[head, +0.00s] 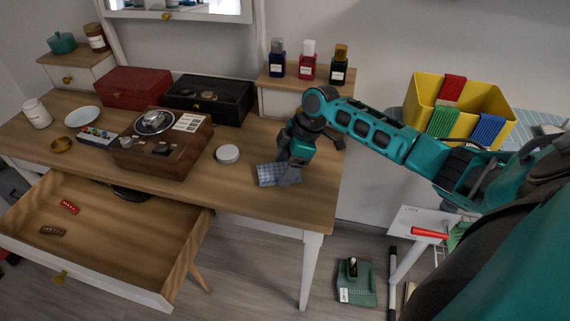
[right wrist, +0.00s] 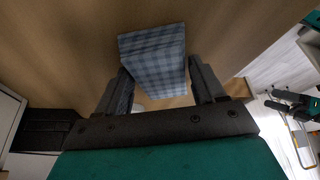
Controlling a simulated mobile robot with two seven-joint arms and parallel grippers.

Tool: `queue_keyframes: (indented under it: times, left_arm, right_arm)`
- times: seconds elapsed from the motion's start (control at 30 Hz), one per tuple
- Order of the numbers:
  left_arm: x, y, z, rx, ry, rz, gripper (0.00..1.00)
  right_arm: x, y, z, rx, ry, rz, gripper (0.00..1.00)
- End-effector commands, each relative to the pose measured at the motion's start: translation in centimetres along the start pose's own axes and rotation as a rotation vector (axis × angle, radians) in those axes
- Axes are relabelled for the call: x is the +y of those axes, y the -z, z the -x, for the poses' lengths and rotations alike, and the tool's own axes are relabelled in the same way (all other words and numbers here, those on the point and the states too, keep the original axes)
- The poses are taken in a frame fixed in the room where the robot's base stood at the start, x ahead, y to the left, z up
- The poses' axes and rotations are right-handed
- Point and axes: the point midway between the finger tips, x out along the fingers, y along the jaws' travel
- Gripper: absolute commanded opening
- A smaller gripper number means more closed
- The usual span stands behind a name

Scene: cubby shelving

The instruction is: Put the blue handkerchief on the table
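A folded blue-grey checked cloth (head: 272,174), which looks like the blue handkerchief, is at the desk's front right edge in the head view. In the right wrist view, the checked cloth (right wrist: 160,62) lies between my finger tips, with its sides close to both. My right gripper (head: 290,172) points down at the cloth's right end. Its fingers (right wrist: 158,75) are spread wide; contact with the cloth is unclear. The wooden desk (head: 225,190) is the table here. A second, plain blue cloth (head: 487,130) hangs on the yellow bin. My left gripper is out of view.
A round white tin (head: 228,154) and a brown wooden device (head: 160,145) stand left of the gripper. Bottles (head: 308,62) stand on the raised shelf behind. An open drawer (head: 100,230) juts out in front. The yellow bin (head: 423,95) also carries red and green cloths.

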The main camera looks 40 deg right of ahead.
Motion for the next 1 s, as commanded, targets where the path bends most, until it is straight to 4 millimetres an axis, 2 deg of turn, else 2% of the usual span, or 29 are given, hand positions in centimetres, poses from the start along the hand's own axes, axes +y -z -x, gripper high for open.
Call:
queue_keyframes:
  times: [0.03, 0.2, 0.43, 0.53, 0.67, 1.0]
  left_arm:
    - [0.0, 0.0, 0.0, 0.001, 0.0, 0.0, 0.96]
    - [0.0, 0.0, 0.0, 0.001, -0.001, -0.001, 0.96]
    - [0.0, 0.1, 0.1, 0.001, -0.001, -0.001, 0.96]
    - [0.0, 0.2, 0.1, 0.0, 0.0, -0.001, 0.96]
    - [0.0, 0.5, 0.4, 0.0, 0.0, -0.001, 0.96]
    - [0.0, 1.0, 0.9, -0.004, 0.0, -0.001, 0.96]
  right_arm:
    - [0.0, 0.0, 0.0, 0.0, 0.0, 0.0, 0.74]
    - [0.0, 0.0, 0.0, 0.0, 0.0, 0.0, 0.88]
    - [0.0, 0.1, 0.2, 0.0, 0.0, 0.0, 0.88]
    - [0.1, 0.1, 0.9, -0.001, -0.001, 0.0, 0.88]
    - [0.1, 0.1, 3.1, -0.001, -0.003, 0.0, 0.88]
    - [0.0, 0.2, 10.1, -0.001, -0.001, 0.001, 0.88]
